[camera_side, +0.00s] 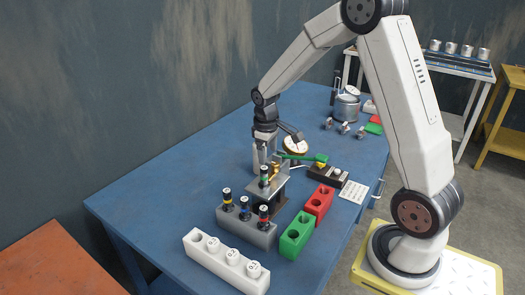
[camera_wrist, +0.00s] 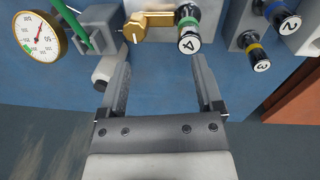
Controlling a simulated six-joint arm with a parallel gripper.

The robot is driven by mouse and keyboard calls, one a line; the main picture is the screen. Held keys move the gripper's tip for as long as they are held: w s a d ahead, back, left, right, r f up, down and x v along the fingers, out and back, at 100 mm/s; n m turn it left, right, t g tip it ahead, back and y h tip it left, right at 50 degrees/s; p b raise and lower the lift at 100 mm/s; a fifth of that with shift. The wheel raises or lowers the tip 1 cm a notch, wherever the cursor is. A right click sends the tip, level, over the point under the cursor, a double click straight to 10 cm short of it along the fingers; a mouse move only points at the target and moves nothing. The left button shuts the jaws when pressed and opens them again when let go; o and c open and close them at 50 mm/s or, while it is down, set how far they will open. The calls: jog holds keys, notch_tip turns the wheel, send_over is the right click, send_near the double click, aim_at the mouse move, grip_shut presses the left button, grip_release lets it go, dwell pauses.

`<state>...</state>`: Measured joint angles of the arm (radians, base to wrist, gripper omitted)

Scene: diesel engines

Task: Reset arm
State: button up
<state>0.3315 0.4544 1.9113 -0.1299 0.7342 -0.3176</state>
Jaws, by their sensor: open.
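My gripper (camera_wrist: 160,64) is open, with nothing between its fingers in the wrist view. In the side view my gripper (camera_side: 264,153) points down above the test stand (camera_side: 270,188) on the blue bench. An injector with a green band and the number 4 (camera_wrist: 189,40) stands at the stand, beside a gold clamp (camera_wrist: 146,24), beyond the fingertips and apart from them. It also shows in the side view (camera_side: 264,181). A round dial gauge (camera_wrist: 38,34) and a green lever (camera_wrist: 72,22) are at the wrist view's upper left.
A grey rack (camera_side: 246,232) holds several banded injectors. In front is a white rack (camera_side: 226,265). A green block (camera_side: 297,236) and a red block (camera_side: 319,203) stand to the right. A pot (camera_side: 346,108) is at the back. The bench's left part is clear.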

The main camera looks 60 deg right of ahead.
jog(key=s+a+m+t+y, duration=0.1)
jog(key=s+a+t, duration=0.1)
jog(key=s+a, duration=1)
jog(key=a, duration=0.3)
jog(key=shift+s+a, duration=0.2)
jog(key=shift+a, duration=0.1)
